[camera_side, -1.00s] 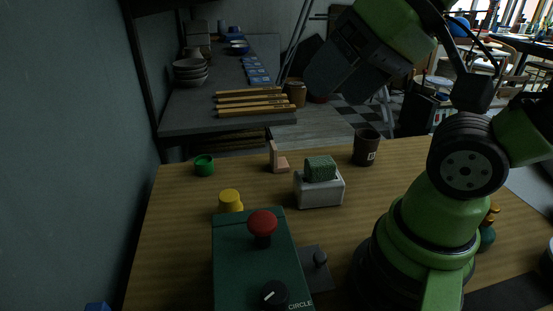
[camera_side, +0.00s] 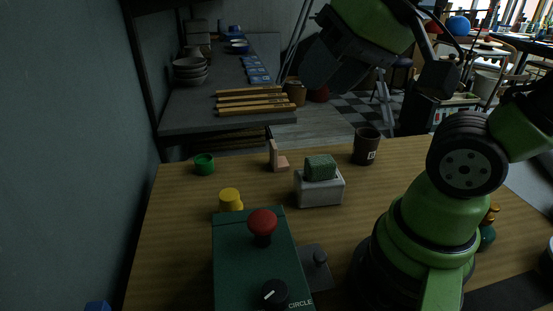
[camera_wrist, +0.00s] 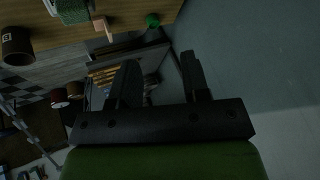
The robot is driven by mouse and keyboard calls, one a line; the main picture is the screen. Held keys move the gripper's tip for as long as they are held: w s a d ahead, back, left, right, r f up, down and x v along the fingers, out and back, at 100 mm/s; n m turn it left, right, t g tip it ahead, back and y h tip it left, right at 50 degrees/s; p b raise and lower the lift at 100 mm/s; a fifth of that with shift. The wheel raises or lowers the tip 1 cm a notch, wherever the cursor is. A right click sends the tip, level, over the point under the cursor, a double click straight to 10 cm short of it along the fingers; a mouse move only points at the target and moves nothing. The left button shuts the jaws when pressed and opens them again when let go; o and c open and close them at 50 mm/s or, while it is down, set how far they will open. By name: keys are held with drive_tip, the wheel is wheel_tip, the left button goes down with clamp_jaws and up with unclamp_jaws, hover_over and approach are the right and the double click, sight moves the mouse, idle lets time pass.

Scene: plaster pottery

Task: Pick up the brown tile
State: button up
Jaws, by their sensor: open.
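I see no flat piece that is clearly a brown tile. A pinkish-tan L-shaped piece (camera_side: 279,160) stands on the table, and it also shows in the wrist view (camera_wrist: 103,28). A dark brown cup (camera_side: 366,147) stands to its right, near the table's back edge; it shows at the left of the wrist view (camera_wrist: 17,46). My gripper (camera_wrist: 157,66) is open, with nothing between its two dark fingers. In the side view my gripper (camera_side: 335,62) is raised high above and behind the table's back edge, apart from every object on it.
A green block (camera_side: 320,167) sits in a pale holder (camera_side: 319,191). A green cup (camera_side: 204,165), a yellow piece (camera_side: 230,199) and a dark green box with a red button (camera_side: 262,221) are on the table. Behind is a shelf with wooden bars (camera_side: 252,102) and bowls.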

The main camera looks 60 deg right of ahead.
drive_tip(key=w+d+f+m+g+h, duration=0.1)
drive_tip(key=w+d+f+m+h, duration=0.15)
drive_tip(key=w+d, duration=0.45)
drive_tip(key=m+g+h, duration=0.1)
drive_tip(key=g+h, duration=0.1)
approach(274, 144)
drive_tip(key=shift+m+g, duration=0.25)
drive_tip(key=shift+g, duration=0.05)
drive_tip(key=x, duration=0.4)
drive_tip(key=shift+w+a+f, duration=0.1)
drive_tip(key=shift+w+a, duration=0.15)
drive_tip(key=shift+w, duration=0.1)
drive_tip(key=shift+d+x, duration=0.2)
drive_tip(key=shift+x, duration=2.9)
drive_tip(key=shift+s, duration=0.1)
drive_tip(key=shift+c, duration=0.2)
clamp_jaws()
